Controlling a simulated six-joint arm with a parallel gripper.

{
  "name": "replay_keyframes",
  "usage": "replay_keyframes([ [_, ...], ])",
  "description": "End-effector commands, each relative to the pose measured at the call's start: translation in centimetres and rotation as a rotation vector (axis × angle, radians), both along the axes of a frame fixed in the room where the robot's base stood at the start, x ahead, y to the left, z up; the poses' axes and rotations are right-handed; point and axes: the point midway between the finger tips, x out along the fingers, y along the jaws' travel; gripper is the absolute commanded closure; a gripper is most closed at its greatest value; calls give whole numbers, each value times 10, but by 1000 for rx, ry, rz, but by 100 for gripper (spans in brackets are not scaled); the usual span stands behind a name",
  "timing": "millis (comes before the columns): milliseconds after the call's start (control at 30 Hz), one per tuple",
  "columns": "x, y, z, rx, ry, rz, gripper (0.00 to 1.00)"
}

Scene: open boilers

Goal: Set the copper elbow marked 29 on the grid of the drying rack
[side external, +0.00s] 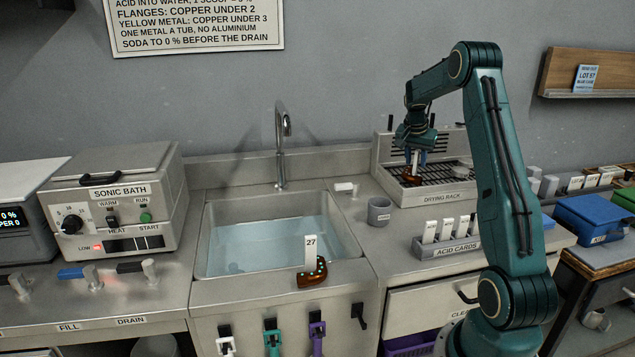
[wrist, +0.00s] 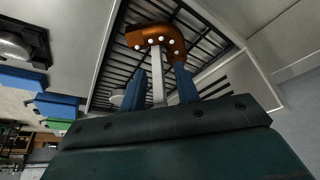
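A copper elbow (side external: 412,179) with a white tag post sits at the grid of the drying rack (side external: 440,192), near its left part. The wrist view shows the brown elbow (wrist: 156,39) with white dots against the dark bars of the rack (wrist: 205,42). Its number is not readable. My gripper (side external: 415,157) is above the elbow, with its blue fingers on either side of the tag post. In the wrist view my gripper (wrist: 160,72) shows gaps between both fingers and the post, so it looks open.
Another copper elbow (side external: 312,275), tagged 27, sits on the front rim of the water-filled sink (side external: 210,262). A grey cup (side external: 379,211) and the acid card holder (side external: 447,249) stand in front of the rack. A tall faucet (side external: 281,145) rises behind the sink.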

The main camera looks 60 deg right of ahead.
Motion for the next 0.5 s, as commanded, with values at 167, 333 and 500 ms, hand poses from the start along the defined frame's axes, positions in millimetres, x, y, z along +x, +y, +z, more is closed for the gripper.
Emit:
replay_keyframes([
  [167,0,0,2,-1,-1,0,68],
  [333,0,3,11,-1,-1,1,68],
  [500,1,10,30,-2,-2,0,68],
])
